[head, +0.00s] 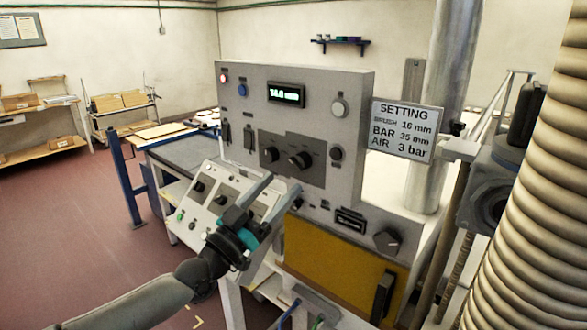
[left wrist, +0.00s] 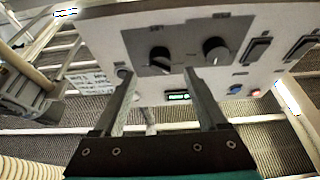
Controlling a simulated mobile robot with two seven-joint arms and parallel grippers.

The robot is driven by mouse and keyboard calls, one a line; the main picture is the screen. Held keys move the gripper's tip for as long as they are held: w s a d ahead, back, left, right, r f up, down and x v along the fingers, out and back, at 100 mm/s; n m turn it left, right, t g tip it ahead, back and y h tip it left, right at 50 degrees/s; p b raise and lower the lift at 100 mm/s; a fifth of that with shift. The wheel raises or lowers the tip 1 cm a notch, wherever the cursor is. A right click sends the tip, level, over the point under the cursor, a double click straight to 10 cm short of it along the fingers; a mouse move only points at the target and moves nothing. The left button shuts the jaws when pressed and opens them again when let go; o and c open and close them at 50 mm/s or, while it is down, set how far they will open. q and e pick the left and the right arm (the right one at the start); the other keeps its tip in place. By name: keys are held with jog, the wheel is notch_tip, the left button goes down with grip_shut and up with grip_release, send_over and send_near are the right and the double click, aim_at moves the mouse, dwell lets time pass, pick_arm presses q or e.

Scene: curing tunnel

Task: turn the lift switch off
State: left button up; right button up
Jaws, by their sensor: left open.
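I cannot read which control is the lift switch. The grey upright panel (head: 310,85) carries two dark rocker switches, a left one (head: 226,133) and a right one (head: 248,138). They also show in the left wrist view, as one switch (left wrist: 258,50) and another (left wrist: 300,47) at upper right; their positions are too small to tell. Two black knobs, one (head: 270,154) and another (head: 300,160), sit right of them. My left gripper (head: 283,182) is open and empty in front of the panel, below the knobs; its fingers (left wrist: 160,72) point toward the knob area. My right gripper is out of view.
A sloped small console (head: 215,198) with knobs and buttons stands left of my left gripper. A lit display (head: 286,94) is above. A ribbed hose (head: 545,180) and a setting sign (head: 404,130) are at right. Open floor (head: 60,220) lies at left.

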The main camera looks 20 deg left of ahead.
aim_at(297, 166)
pick_arm(q)
jog(key=shift+x, duration=2.85)
jog(key=shift+c, duration=0.2)
grip_shut()
